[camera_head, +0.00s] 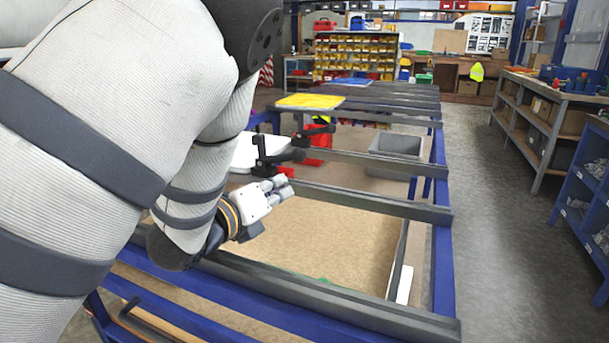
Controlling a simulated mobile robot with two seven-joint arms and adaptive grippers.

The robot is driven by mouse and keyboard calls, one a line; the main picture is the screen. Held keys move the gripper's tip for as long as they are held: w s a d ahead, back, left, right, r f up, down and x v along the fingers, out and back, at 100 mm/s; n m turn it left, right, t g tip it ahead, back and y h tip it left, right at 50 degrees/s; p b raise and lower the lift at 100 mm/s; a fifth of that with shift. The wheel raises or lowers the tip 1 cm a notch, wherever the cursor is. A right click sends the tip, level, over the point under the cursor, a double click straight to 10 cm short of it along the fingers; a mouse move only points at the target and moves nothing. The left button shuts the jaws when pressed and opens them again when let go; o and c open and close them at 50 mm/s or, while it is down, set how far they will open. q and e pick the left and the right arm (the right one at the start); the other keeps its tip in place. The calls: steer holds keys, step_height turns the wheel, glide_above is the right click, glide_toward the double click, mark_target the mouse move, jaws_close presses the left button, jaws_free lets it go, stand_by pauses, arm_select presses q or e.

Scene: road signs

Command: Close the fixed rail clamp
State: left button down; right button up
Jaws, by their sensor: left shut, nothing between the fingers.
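Two black clamps stand on the rails of the blue-framed rack. The nearer clamp (262,158) has an upright post and a dark handle reaching right, roughly level. The farther clamp (301,132) looks similar, with its handle also pointing right. I cannot tell which is the fixed one. My left arm covers much of the left side. My right gripper is not in view.
Dark crossbars (370,202) span the blue rack, with a brown board (335,240) between the nearest ones. A grey bin (396,146), a red bin (319,141) and a yellow panel (310,101) lie beyond. The floor aisle (500,240) on the right is clear, beside shelves.

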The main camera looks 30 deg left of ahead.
arm_select(q)
steer(key=w+f+b, duration=0.1)
steer(key=w, duration=0.8)
steer(key=shift+w+d+f, duration=0.2)
steer(key=shift+w+d, duration=0.05)
steer(key=shift+w, duration=0.15)
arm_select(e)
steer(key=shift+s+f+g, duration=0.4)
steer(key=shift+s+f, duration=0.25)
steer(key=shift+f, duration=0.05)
